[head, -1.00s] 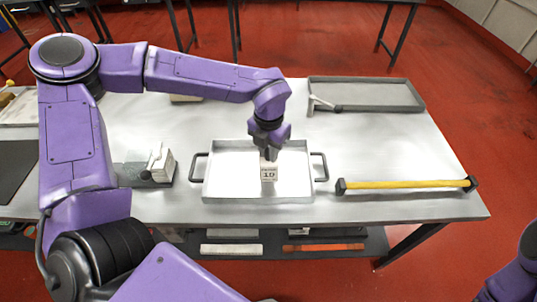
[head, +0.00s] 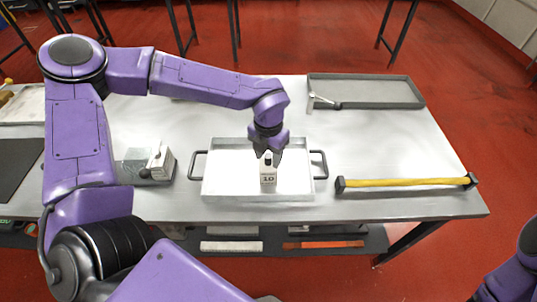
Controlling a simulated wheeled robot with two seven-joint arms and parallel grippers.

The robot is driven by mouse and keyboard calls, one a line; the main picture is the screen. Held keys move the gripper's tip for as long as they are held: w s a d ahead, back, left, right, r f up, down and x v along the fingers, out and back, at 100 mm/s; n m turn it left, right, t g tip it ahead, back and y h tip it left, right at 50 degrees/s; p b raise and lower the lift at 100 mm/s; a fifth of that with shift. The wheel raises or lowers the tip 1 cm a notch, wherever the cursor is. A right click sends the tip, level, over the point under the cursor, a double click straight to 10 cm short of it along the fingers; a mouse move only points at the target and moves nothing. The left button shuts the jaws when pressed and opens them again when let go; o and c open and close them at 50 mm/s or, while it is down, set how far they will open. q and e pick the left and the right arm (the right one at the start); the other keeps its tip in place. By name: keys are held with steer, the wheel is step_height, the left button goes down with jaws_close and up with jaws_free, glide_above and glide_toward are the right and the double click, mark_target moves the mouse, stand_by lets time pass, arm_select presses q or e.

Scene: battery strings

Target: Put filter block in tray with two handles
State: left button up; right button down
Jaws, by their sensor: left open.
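The filter block (head: 268,176) is a small whitish block with dark printing on its front. It stands upright inside the silvery tray with two handles (head: 225,190), near its middle. The tray's dark handles stick out at its left and right. My left gripper (head: 268,156) is open and directly above the block's top, with its fingertips close to it. The picture is too small to tell whether they touch the block. Only a purple part of my right arm shows at the lower right edge; its gripper is out of view.
A yellow-handled tool (head: 405,183) lies at the table's right front. A grey tray (head: 390,102) with a hammer-like tool (head: 322,101) at its left corner is at the back right. A grey device with a lever (head: 148,165) stands left of the handled tray. The table's back middle is mostly clear.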

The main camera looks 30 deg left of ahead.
arm_select(q)
step_height(320, 180, up, 12)
steer(key=b, duration=0.1)
